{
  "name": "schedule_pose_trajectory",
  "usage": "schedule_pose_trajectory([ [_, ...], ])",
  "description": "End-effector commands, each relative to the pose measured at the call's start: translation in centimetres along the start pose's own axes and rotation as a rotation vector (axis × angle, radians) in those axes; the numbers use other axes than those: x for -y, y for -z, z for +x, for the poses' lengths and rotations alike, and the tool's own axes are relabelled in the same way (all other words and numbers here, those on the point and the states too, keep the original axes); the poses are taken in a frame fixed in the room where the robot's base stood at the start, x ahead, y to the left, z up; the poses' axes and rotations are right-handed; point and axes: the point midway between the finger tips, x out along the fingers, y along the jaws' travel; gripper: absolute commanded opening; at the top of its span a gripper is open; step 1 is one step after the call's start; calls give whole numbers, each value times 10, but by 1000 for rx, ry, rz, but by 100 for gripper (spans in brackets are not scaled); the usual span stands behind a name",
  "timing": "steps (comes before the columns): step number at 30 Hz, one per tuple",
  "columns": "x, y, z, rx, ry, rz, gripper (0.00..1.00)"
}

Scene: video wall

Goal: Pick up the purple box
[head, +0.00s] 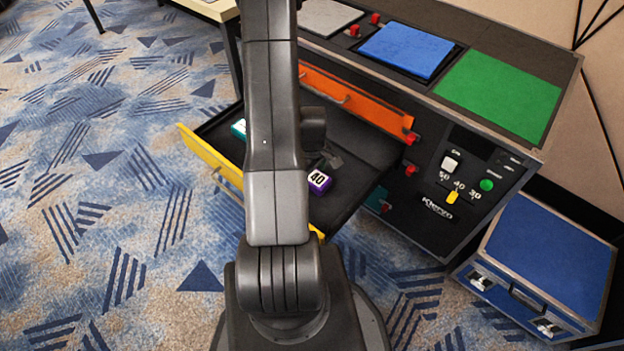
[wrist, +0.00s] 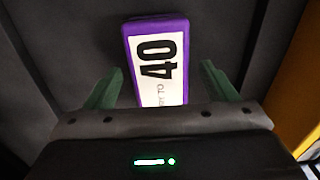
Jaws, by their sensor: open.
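The purple box (head: 319,182) lies in an open black drawer and has a white label reading 40. In the wrist view the purple box (wrist: 157,60) lies ahead of my gripper, with its near end between the fingers in the picture. My gripper (wrist: 162,88) is open, with one green finger on each side of the box and a gap on both sides. In the head view my gripper (head: 325,160) is small and dark just above the box, partly hidden behind my arm. I cannot tell whether the fingers are level with the box.
The open drawer has a yellow front (head: 208,158). A teal box (head: 239,129) lies in it, partly behind my arm. An orange drawer (head: 355,99) is above, in the dark cabinet (head: 470,130). A blue case (head: 548,255) stands at the right. Carpet is clear at left.

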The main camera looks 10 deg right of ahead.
Motion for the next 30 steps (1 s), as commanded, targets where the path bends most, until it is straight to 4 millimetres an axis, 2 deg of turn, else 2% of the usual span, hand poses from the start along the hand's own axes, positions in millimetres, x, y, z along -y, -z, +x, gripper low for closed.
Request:
schedule_pose_trajectory([
  [3,0,0,10,0,0,0,78],
  [11,0,0,12,-1,-1,0,78],
  [19,0,0,11,0,-1,1,27],
  [26,0,0,10,-1,-1,1,25],
  [30,-1,0,1,-2,-2,1,25],
])
